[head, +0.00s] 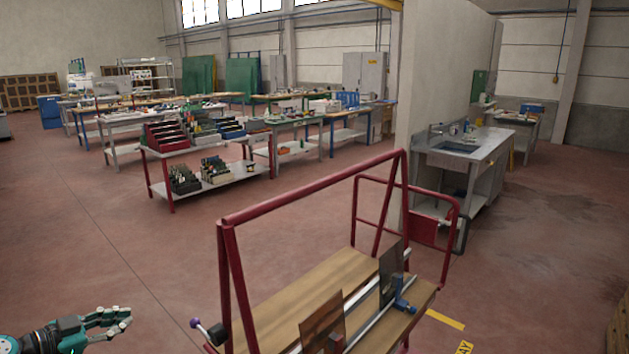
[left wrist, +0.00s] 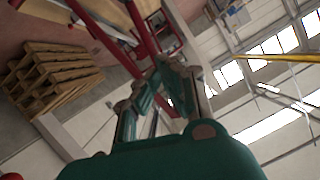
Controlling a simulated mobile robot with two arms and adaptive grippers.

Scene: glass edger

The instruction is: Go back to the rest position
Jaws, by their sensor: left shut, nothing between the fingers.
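My left gripper (head: 121,319) shows at the lower left of the head view, shut and empty, to the left of a red-framed cart and apart from it. In the left wrist view its teal and grey fingers (left wrist: 168,68) come together in the middle with nothing held. My right gripper is in neither view.
The red-framed cart (head: 290,303) with a wooden deck, clamps and dark glass panels stands close at the lower middle. A sink bench (head: 490,145) stands beyond it at the right. Workbenches with bins (head: 215,179) fill the back. The red floor (head: 100,240) at left is clear.

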